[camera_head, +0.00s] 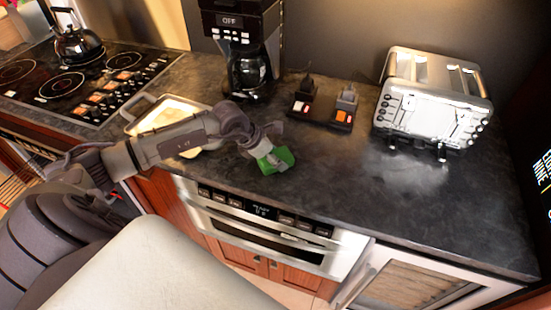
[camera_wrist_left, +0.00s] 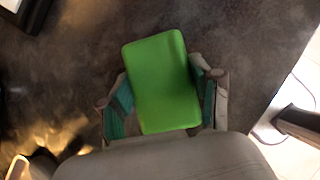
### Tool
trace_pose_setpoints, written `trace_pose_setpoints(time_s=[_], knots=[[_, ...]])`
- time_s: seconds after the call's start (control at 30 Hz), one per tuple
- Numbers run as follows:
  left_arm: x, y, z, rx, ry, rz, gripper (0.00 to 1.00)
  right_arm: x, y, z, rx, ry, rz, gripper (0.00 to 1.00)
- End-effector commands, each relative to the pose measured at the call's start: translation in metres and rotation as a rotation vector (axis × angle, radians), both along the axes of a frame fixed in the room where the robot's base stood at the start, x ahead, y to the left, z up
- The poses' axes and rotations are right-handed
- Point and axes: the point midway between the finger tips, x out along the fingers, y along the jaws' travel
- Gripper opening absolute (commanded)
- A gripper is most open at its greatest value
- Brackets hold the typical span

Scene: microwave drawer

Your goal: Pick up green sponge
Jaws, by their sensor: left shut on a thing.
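The green sponge (camera_head: 279,160) is near the front edge of the dark countertop in the head view. In the left wrist view the sponge (camera_wrist_left: 162,82) is a bright green rounded block between the two fingers. My left gripper (camera_head: 268,157) is shut on the sponge, with a finger on each side of it (camera_wrist_left: 163,97). Whether the sponge touches the counter or is just above it, I cannot tell. My right gripper is not in view.
A tray (camera_head: 133,128) lies left of the sponge, partly behind my left arm. A coffee maker (camera_head: 243,45), a power strip (camera_head: 320,114) and a toaster (camera_head: 432,100) stand behind and right. A stove with a kettle (camera_head: 77,42) is at left. The counter (camera_head: 360,190) right of the sponge is clear.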

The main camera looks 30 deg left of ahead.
Motion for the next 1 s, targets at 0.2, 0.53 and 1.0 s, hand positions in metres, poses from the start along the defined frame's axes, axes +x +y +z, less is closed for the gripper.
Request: trace_pose_setpoints(time_s=[0.2, 0.53, 1.0], knots=[[0.001, 0.001, 0.006, 0.001, -0.002, 0.0, 0.42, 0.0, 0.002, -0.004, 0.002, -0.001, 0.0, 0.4], [-0.003, -0.021, 0.05, -0.003, -0.007, -0.008, 0.42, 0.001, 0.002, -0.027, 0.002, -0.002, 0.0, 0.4], [-0.022, -0.106, 0.104, -0.002, -0.003, -0.004, 0.42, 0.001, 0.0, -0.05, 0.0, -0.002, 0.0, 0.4]])
